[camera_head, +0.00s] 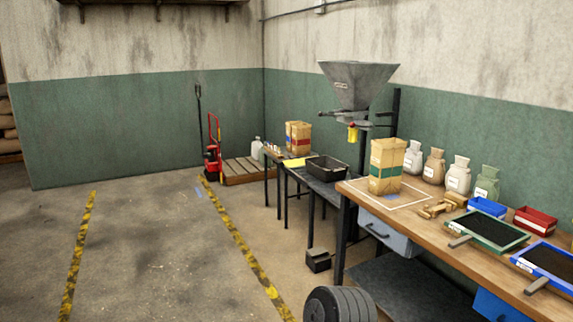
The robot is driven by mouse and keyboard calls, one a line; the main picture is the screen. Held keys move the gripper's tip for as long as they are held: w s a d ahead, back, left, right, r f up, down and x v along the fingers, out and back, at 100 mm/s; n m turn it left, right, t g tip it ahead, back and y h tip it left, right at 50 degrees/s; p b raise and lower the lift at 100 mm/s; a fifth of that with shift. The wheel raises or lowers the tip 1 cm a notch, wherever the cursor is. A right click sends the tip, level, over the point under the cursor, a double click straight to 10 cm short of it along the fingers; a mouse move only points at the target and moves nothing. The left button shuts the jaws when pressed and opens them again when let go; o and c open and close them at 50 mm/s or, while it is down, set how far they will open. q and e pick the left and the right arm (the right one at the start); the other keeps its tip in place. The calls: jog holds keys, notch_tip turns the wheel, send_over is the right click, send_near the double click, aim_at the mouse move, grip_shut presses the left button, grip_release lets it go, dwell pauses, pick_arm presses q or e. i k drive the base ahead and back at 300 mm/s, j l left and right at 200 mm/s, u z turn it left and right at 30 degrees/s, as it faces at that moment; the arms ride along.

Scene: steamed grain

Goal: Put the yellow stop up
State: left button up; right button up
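A small yellow piece (352,133), which looks like the yellow stop, hangs below the grey metal hopper (358,85) over the middle bench. It is too small to tell how it is fixed or which way it is set. A dark bar sticks out to the left beside it, under the hopper's mouth. Neither of my grippers is in view.
A black tray (326,168) sits under the hopper. A tall paper bag (386,166) stands on the wooden bench (432,228), with several small sacks behind it. A box (318,260) lies on the floor beneath. Open floor (160,240) spreads to the left.

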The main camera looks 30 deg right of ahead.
aim_at(298, 162)
jog(key=z, duration=0.3)
jog(key=i+l+u, duration=0.2)
jog(key=i, duration=2.05)
jog(key=i+z, duration=0.15)
jog(key=i, duration=0.5)
jog(key=i+j, duration=0.15)
jog(key=i, duration=0.5)
jog(key=i+j+z, duration=0.1)
jog(key=i, duration=0.5)
jog(key=i+l+z, duration=0.3)
jog(key=i, duration=1.05)
jog(key=i+j+z, duration=0.15)
jog(key=i+z, duration=0.15)
jog(key=i, duration=1.65)
jog(key=z, duration=0.3)
jog(key=i+l, duration=0.35)
jog(key=l, duration=0.15)
